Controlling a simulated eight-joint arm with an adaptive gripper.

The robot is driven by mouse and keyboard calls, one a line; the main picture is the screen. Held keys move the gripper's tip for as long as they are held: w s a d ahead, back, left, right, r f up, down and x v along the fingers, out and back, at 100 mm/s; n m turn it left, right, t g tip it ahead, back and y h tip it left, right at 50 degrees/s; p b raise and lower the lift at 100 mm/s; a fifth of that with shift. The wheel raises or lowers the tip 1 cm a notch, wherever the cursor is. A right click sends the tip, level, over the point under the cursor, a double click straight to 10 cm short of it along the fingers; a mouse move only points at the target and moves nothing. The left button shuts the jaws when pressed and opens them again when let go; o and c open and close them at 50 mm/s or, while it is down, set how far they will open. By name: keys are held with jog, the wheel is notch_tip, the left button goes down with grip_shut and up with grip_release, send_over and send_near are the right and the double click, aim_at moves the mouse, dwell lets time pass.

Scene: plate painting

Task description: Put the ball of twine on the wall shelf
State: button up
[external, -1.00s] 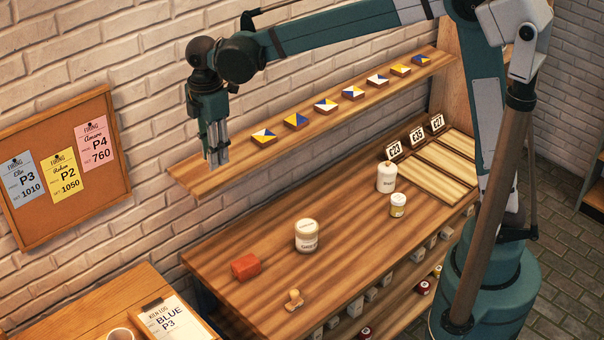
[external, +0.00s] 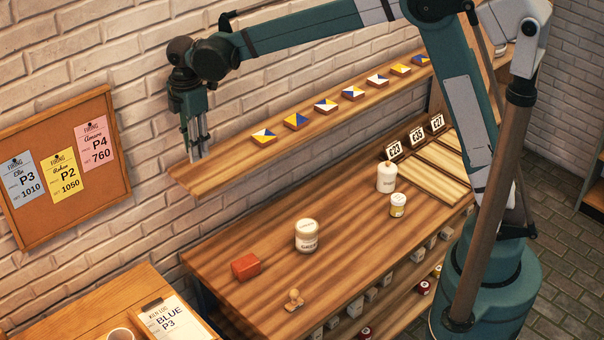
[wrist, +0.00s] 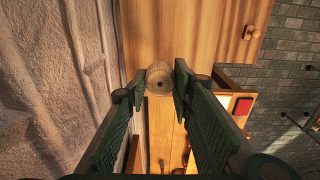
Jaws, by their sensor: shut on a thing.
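The ball of twine (wrist: 159,80) is a small pale tan round thing with a dark hole in its middle. In the wrist view it sits between the fingertips of my gripper (wrist: 158,88), which is shut on it. In the external view my gripper (external: 198,154) points down at the left end of the wall shelf (external: 225,160), close to the brick wall. The twine cannot be made out there. I cannot tell whether it touches the shelf.
A row of blue, yellow and white tiles (external: 325,106) stands along the shelf to the right of my gripper. The shelf's left end has bare room. Below, the workbench (external: 250,305) holds a large jar (external: 306,235), a red block (external: 245,267) and a stamp (external: 294,299).

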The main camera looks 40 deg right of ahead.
jog(key=shift+f, duration=0.2)
notch_tip(320, 180, down, 2)
jog(key=shift+f, duration=0.25)
jog(key=shift+w+f, duration=0.15)
jog(key=shift+f, duration=0.4)
jog(key=shift+f, duration=0.1)
jog(key=o, duration=0.9)
notch_tip(320, 180, up, 12)
jog(key=shift+r, duration=0.15)
dwell(0.9)
